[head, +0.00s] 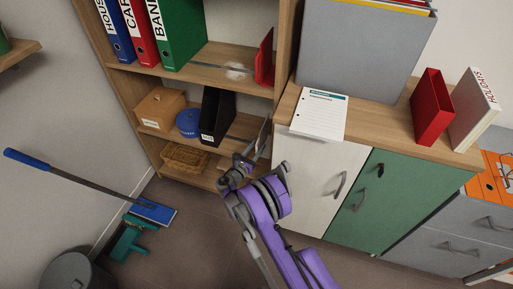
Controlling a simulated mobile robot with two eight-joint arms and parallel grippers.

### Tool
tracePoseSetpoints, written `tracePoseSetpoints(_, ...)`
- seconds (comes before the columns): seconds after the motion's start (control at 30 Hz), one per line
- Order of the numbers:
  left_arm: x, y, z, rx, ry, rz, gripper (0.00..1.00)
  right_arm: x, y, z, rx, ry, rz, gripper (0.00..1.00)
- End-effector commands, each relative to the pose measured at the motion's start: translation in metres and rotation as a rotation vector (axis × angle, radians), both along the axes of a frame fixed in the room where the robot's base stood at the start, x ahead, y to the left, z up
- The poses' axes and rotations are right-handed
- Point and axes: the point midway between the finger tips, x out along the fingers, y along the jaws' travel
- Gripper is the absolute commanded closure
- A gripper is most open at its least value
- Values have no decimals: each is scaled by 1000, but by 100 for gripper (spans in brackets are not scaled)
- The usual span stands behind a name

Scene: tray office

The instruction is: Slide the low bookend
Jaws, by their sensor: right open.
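A red bookend (265,60) stands upright on the upper visible shelf board, at its right end by the shelf's side panel. Folders in green (178,35), red (139,32) and blue (115,30) stand at the left of the same board, with a wide gap between them and the bookend. My right gripper (256,147), on the purple arm, is open and empty in front of the lower shelves. It is below the bookend and apart from it. Its fingers are partly hidden by its own wrist. My left gripper is out of view.
A cabinet (385,200) stands right, with a red upright object (432,107) on top.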

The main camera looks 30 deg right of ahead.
Motion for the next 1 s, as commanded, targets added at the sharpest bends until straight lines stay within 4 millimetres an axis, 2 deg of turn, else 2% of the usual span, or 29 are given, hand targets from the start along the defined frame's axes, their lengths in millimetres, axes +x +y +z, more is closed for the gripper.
tracePoseSetpoints(0.17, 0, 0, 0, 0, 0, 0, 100, 0, 0, 0, 0, 0, 0, 58)
tracePoseSetpoints(0.4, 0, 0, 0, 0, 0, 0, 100, 0, 0, 0, 0, 0, 0, 100)
tracePoseSetpoints(1.0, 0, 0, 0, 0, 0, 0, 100, 0, 0, 0, 0, 0, -1, 100)
